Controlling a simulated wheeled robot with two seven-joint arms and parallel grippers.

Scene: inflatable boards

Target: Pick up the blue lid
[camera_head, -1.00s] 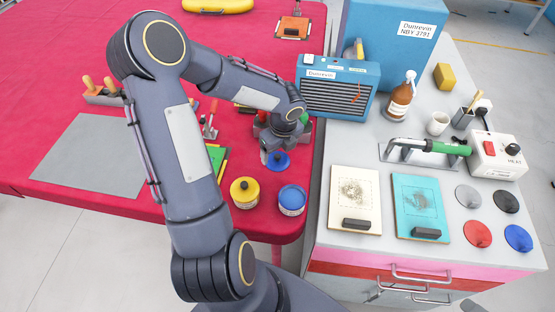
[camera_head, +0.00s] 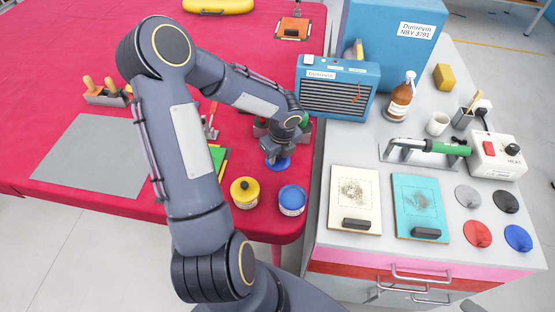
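The blue lid (camera_head: 285,165) lies on the red table, near the table's right edge. My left gripper (camera_head: 277,160) points down right over it and hides its middle. The fingertips are at the lid's knob, but they are too small and too covered to tell whether they are open or shut on it. A blue pot (camera_head: 292,201) stands in front of the lid with a blue top surface. A yellow pot (camera_head: 244,194) with a knobbed yellow lid stands to its left. My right gripper is not in view.
A grey mat (camera_head: 95,155) lies at the left of the red table. Behind my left gripper are tools and a holder. To the right, a white bench holds a blue heater box (camera_head: 338,87), two boards, a bottle (camera_head: 401,97) and several coloured discs, one blue (camera_head: 518,238).

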